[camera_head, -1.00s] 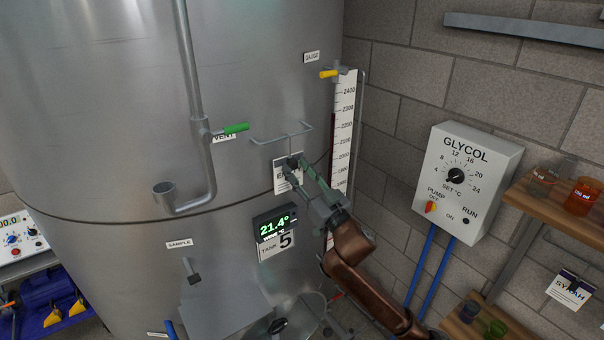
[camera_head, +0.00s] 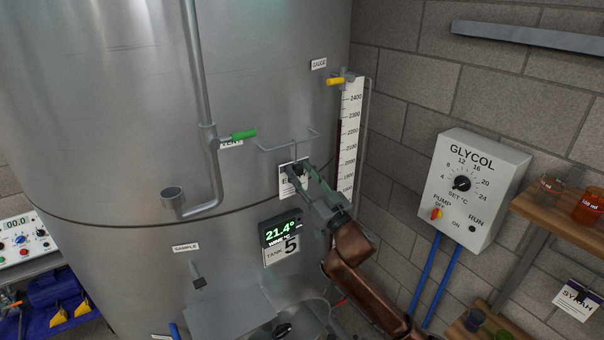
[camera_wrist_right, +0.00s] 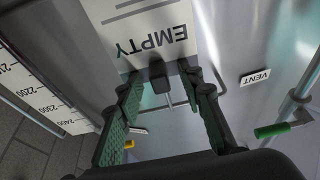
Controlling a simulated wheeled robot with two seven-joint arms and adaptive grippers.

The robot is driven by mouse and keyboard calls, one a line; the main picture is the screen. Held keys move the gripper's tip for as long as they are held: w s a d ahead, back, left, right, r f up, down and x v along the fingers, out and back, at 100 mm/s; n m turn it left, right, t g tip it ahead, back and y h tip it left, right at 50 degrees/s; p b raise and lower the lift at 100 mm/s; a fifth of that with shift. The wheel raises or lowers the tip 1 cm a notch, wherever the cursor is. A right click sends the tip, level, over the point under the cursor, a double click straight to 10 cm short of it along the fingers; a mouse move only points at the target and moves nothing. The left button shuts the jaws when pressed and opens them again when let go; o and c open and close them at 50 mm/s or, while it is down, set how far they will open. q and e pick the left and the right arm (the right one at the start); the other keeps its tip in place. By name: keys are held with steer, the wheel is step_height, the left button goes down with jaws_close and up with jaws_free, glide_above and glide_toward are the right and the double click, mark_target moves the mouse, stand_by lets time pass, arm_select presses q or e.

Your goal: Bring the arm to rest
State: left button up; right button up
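My right gripper (camera_head: 305,172) is in front of the tank, at the white card (camera_head: 285,188) that hangs below a wire bracket. In the right wrist view the card reads EMPTY (camera_wrist_right: 150,42), upside down, with a dark clip (camera_wrist_right: 160,84) at its edge. The gripper's green-padded fingers (camera_wrist_right: 163,88) stand apart there, one on each side of the clip, with gaps visible. They look open and hold nothing. My right arm comes up from the lower right. My left gripper is not in view.
The steel tank (camera_head: 110,120) fills the left and middle. Close to my right gripper are the wire bracket (camera_head: 290,145), the temperature display (camera_head: 281,230) and the level gauge (camera_head: 350,130). A green-handled vent valve (camera_head: 243,135) is left of it. The glycol box (camera_head: 472,190) and a wooden shelf (camera_head: 560,225) are at right.

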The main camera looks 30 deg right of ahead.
steer(key=shift+w+r, duration=0.1)
steer(key=shift+w, duration=0.15)
jaws_close()
stand_by(0.4)
steer(key=shift+r, duration=0.15)
stand_by(0.3)
steer(key=shift+s+r+p, duration=0.1)
steer(key=shift+r+p, duration=1.55)
steer(key=shift+p, duration=0.15)
steer(key=shift+s+f, duration=0.15)
steer(key=shift+s, duration=0.05)
